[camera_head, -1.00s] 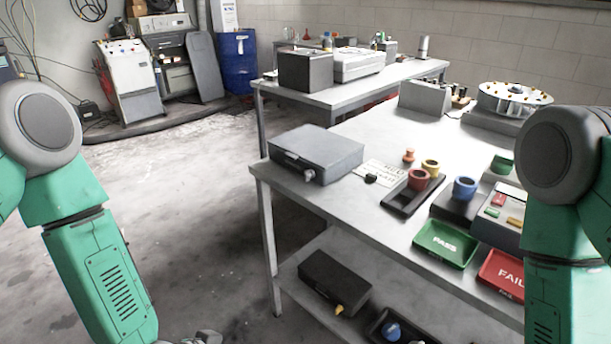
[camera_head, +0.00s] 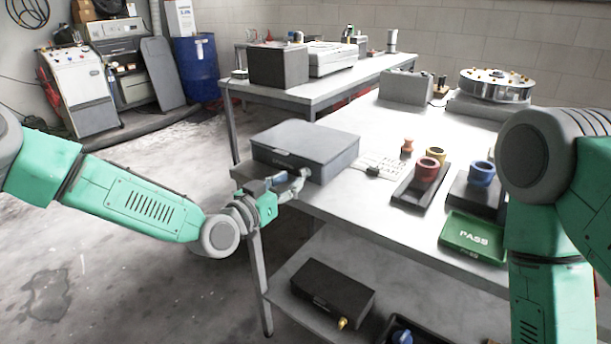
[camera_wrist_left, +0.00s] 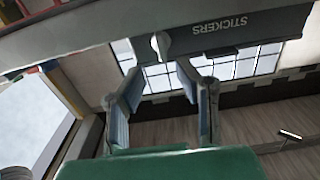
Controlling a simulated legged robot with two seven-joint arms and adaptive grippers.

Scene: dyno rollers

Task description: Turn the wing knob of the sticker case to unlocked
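The sticker case (camera_head: 312,142) is a grey lidded box at the near left corner of the table. In the left wrist view, its dark front (camera_wrist_left: 255,32) carries the word STICKERS upside down. The pale wing knob (camera_wrist_left: 161,43) sticks out of that front beside the word. My left gripper (camera_head: 298,183) is at the case's front right end in the head view and covers most of the knob there. In the left wrist view, my left gripper (camera_wrist_left: 160,70) is open and empty, its fingertips on either side of the knob's line and just short of it. My right gripper is out of view.
A white card (camera_head: 380,163), a black holder with a red cup (camera_head: 427,170), and a green PASS tray (camera_head: 470,238) lie right of the case. A dark box (camera_head: 332,292) with a brass knob sits on the lower shelf. Open floor lies left of the table.

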